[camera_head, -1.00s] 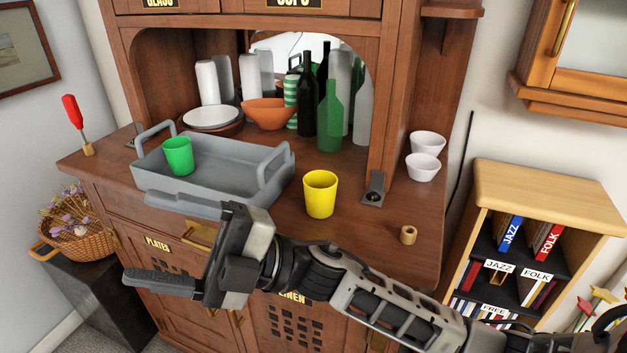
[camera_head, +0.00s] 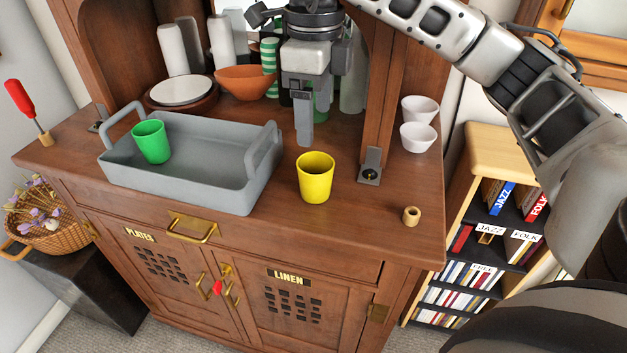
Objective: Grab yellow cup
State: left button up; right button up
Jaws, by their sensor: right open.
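The yellow cup (camera_head: 316,178) stands upright on the wooden sideboard top, right of the grey tray, with its open mouth up. My right gripper (camera_head: 304,138) hangs from above with its fingers pointing down, just behind and above the cup in the picture. It is open and holds nothing. Its fingers are seen nearly edge-on, one mostly hiding the other. It looks apart from the cup, though the exact depth is hard to judge. My left gripper is not in view.
A grey tray (camera_head: 205,187) with raised handles holds a green cup (camera_head: 152,142). Behind are an orange bowl (camera_head: 246,82), stacked plates (camera_head: 183,90) and bottles, partly hidden by my gripper.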

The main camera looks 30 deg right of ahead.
send_over(316, 172)
jog(key=s+a, duration=0.2)
notch_tip(316, 172, down, 7)
jog(key=shift+d+r, duration=0.15)
jog(key=shift+r, duration=0.05)
jog(key=shift+w+d+f, duration=0.1)
jog(key=shift+f, duration=0.8)
notch_tip(316, 172, down, 4)
jog(key=shift+d+r+p, duration=0.1)
jog(key=shift+r+p, duration=0.1)
jog(key=shift+p, duration=0.3)
jog(key=shift+f, duration=0.35)
jog(key=shift+c, duration=0.3)
jog(key=c, duration=1)
